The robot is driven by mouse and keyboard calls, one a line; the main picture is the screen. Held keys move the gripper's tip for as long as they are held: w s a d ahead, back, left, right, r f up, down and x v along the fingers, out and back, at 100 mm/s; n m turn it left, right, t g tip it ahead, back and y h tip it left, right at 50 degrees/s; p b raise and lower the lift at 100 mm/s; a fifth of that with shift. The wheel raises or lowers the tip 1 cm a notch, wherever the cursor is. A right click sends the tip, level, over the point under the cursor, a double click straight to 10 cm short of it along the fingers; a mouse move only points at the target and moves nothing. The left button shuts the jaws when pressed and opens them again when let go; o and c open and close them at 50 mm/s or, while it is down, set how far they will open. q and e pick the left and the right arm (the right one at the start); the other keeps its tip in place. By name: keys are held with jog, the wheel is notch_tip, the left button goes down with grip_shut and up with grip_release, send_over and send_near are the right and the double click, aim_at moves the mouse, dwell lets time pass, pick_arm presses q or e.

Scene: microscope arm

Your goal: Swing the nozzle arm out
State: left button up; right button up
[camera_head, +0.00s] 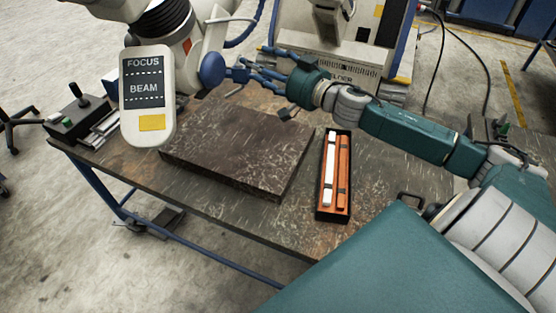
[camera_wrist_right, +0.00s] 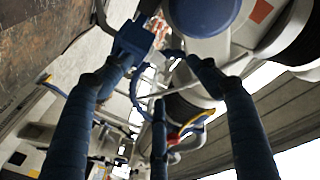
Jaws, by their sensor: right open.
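The white microscope-like unit (camera_head: 180,30) hangs over the table at the upper left, with a panel (camera_head: 147,95) marked FOCUS and BEAM. A round blue knob (camera_head: 212,68) is on its right side; a large blue disc also shows at the top of the right wrist view (camera_wrist_right: 202,14). My right gripper (camera_head: 252,70) reaches in from the right, its blue fingers open beside the knob. In the right wrist view, a small blue block (camera_wrist_right: 133,38) is close to the left finger's tip; I cannot tell whether they touch. I cannot clearly tell which part is the nozzle arm. My left gripper is out of view.
A dark slab (camera_head: 235,145) lies on the worn table (camera_head: 215,208) below the unit. A black tray (camera_head: 333,212) with white and orange bars stands at its right. A control box with a joystick (camera_head: 80,118) is at the left. A white machine (camera_head: 340,50) stands behind.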

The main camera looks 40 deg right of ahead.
jog(key=s+f+h, duration=0.1)
jog(key=f, duration=0.2)
jog(key=a+f+h, duration=0.1)
jog(key=f, duration=0.2)
jog(key=s+f+g+h, duration=0.1)
jog(key=f, duration=0.2)
jog(key=shift+s+a+f+m, duration=0.25)
jog(key=shift+s+m, duration=0.1)
jog(key=shift+m, duration=0.05)
jog(key=shift+c, duration=0.9)
jog(key=s+a+f+n+g+h, duration=0.1)
jog(key=s+a+f+g, duration=0.2)
jog(key=s+f, duration=0.5)
jog(key=s+a+f+n+g+h, duration=0.1)
jog(key=s+a+f+g, duration=0.3)
jog(key=s+f, duration=0.5)
jog(key=shift+s+a+f+h, duration=0.15)
jog(key=shift+a+f+h, duration=0.1)
jog(key=shift+h, duration=0.05)
jog(key=shift+g, duration=0.3)
